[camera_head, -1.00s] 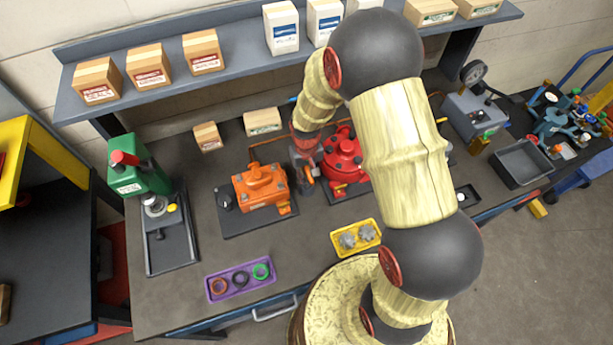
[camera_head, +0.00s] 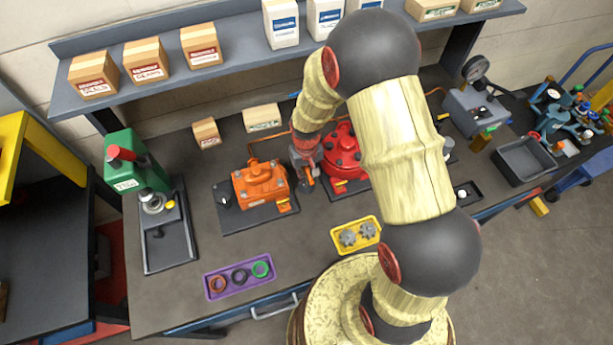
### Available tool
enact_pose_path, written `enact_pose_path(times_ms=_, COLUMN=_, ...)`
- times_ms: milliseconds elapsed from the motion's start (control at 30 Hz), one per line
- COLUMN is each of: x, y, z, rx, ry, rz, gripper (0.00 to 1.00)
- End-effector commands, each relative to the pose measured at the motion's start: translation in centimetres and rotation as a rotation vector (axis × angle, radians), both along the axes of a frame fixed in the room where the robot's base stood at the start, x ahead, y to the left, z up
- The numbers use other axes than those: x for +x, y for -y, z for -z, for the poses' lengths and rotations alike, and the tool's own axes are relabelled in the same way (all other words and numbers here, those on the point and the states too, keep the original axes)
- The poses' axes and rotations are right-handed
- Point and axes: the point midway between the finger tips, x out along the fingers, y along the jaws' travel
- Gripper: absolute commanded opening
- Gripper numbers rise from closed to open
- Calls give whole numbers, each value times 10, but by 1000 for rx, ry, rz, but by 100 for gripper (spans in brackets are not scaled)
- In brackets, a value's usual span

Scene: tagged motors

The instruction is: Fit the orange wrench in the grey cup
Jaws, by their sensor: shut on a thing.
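My gripper (camera_head: 306,180) is above the bench between the orange pump and the red pump, pointing down. It is shut on a small orange thing (camera_head: 312,172), which appears to be the orange wrench; the fingers and arm hide much of it. A grey round part (camera_head: 448,144) shows just right of my arm on a dark base, partly hidden. I cannot tell for sure whether it is the grey cup.
The orange pump (camera_head: 260,183) is close left of my gripper, and the red pump (camera_head: 342,152) close right. A yellow tray (camera_head: 355,248) and purple tray (camera_head: 240,292) lie in front. A green press (camera_head: 135,165) stands left. Bare bench lies between.

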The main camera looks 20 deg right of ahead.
Motion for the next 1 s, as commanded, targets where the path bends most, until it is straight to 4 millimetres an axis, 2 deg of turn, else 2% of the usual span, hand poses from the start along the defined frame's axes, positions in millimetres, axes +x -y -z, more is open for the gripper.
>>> enact_pose_path(times_ms=100, x=0, y=0, z=3, rx=0, ry=1, rz=0, gripper=0)
enact_pose_path(times_ms=133, x=0, y=0, z=2, rx=0, ry=1, rz=0, gripper=10)
enact_pose_path(times_ms=500, x=0, y=0, z=2, rx=0, ry=0, rz=0, gripper=30)
enact_pose_path(times_ms=800, x=0, y=0, z=2, rx=0, ry=0, rz=0, gripper=30)
enact_pose_path(times_ms=1000, x=0, y=0, z=-9, rx=0, ry=1, rz=0, gripper=30)
